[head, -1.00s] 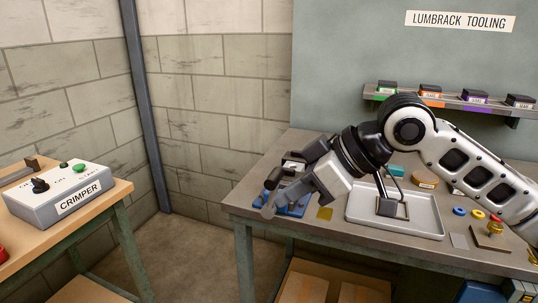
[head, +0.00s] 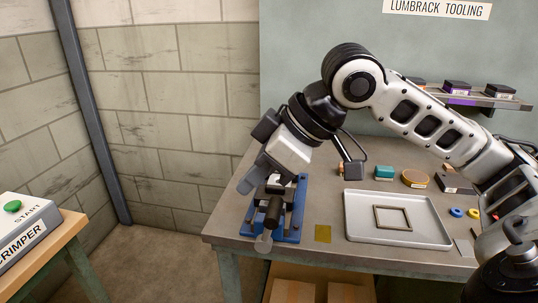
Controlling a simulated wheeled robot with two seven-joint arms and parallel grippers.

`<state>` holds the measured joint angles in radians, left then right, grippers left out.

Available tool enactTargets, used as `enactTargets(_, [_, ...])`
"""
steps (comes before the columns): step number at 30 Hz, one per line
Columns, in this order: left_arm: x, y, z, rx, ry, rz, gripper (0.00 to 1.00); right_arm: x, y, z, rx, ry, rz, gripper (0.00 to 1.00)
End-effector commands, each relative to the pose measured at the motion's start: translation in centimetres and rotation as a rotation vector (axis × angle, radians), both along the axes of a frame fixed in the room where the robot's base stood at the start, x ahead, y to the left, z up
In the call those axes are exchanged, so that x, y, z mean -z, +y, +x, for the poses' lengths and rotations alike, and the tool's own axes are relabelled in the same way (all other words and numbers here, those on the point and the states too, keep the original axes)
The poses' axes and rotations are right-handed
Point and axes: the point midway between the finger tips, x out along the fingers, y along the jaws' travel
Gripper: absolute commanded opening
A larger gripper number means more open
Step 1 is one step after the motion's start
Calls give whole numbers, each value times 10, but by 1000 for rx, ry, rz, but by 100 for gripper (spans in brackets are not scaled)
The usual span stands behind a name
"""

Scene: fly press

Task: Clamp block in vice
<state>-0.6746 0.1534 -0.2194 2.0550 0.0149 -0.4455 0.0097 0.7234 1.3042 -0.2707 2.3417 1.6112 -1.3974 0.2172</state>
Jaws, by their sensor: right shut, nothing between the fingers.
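The vice has a blue base (head: 290,234) and stands at the left front corner of the grey bench. Its dark screw and round-ended handle (head: 264,243) point toward me, over the bench's front edge. My right gripper (head: 252,181) is shut and empty, just above and left of the vice's back part. It hides part of the vice jaws, so I cannot tell whether a block sits between them. A teal block (head: 384,172) lies at the back of the bench. My left gripper is not in view.
A grey tray (head: 420,233) holds a square frame (head: 393,218). A round tin (head: 415,179) and small rings (head: 456,212) lie behind and right. The crimper (head: 22,232) stands on another table at left.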

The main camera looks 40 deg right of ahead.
Motion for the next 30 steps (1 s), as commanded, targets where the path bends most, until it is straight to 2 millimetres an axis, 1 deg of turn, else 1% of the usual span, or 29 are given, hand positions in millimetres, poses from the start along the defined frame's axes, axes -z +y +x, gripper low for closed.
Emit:
enactTargets(1, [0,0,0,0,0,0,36,6,4,3,-3,3,3,0])
enactTargets(6, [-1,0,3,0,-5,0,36,24,13,14,-2,2,2,0])
enactTargets(7, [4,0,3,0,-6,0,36,27,8,11,4,2,-2,0])
enactTargets(10, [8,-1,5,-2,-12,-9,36,31,2,4,5,2,-5,0])
enactTargets(21, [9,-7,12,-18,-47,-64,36,37,-12,-13,2,1,-4,0])
enactTargets(30, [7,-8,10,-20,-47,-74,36,35,-14,-16,0,-1,-1,0])
